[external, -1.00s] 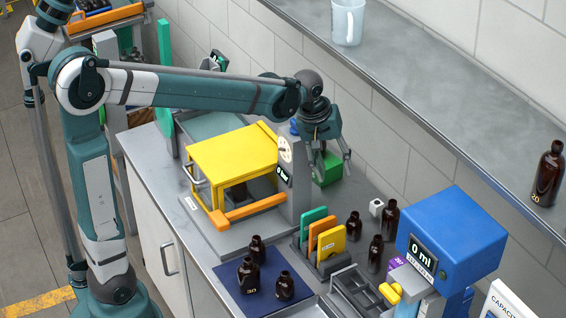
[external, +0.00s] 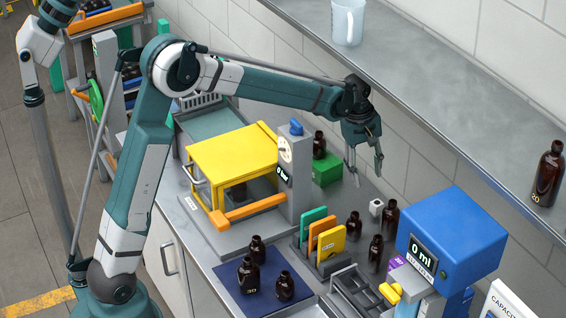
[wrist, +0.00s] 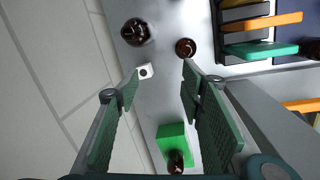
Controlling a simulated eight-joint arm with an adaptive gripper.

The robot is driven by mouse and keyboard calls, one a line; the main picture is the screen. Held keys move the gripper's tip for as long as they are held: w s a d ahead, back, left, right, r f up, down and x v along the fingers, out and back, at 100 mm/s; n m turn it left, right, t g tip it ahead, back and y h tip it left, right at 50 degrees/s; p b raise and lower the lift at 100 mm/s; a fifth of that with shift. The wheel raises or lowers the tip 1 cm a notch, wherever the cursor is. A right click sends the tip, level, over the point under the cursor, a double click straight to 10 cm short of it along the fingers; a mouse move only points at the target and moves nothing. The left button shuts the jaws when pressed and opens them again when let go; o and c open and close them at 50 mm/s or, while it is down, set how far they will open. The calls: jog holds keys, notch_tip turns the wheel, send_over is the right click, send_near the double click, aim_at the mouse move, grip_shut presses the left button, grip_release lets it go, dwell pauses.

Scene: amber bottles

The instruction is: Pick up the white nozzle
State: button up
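The white nozzle (external: 376,207) is a small white piece on the grey bench, beside several dark amber bottles. In the wrist view the nozzle (wrist: 145,71) shows a dark round hole and lies just beyond my fingertips, nearer the left one. My gripper (external: 366,168) is open, empty and pointing down, above and behind the nozzle in the external view.
An amber bottle (external: 390,217) stands close beside the nozzle, with another (external: 354,226) to its left. A green block (external: 326,170) with a bottle is left of my gripper. A blue dispenser (external: 452,238) stands at right. The tiled wall and shelf (external: 400,90) are close behind.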

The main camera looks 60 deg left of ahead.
aim_at(377, 202)
jog(key=w+a+f+n, duration=0.1)
jog(key=w+f, duration=0.1)
jog(key=f, duration=0.2)
jog(key=w+a+f+n+g, duration=0.1)
jog(key=w+f, duration=0.2)
jog(key=w+a+f+n, duration=0.1)
jog(key=w+f, duration=0.1)
jog(key=f, duration=0.2)
jog(key=shift+w+a+f+n+h, duration=0.1)
jog(key=shift+w+f+n+h, duration=0.2)
jog(key=shift+w+f, duration=0.1)
jog(key=shift+d+f, duration=0.2)
jog(key=shift+f, duration=1.05)
jog(key=shift+d+f, duration=0.2)
jog(key=shift+f, duration=1.1)
jog(key=shift+d+f, duration=0.15)
jog(key=shift+f, duration=1.1)
jog(key=shift+c, duration=0.2)
jog(key=c, duration=0.9)
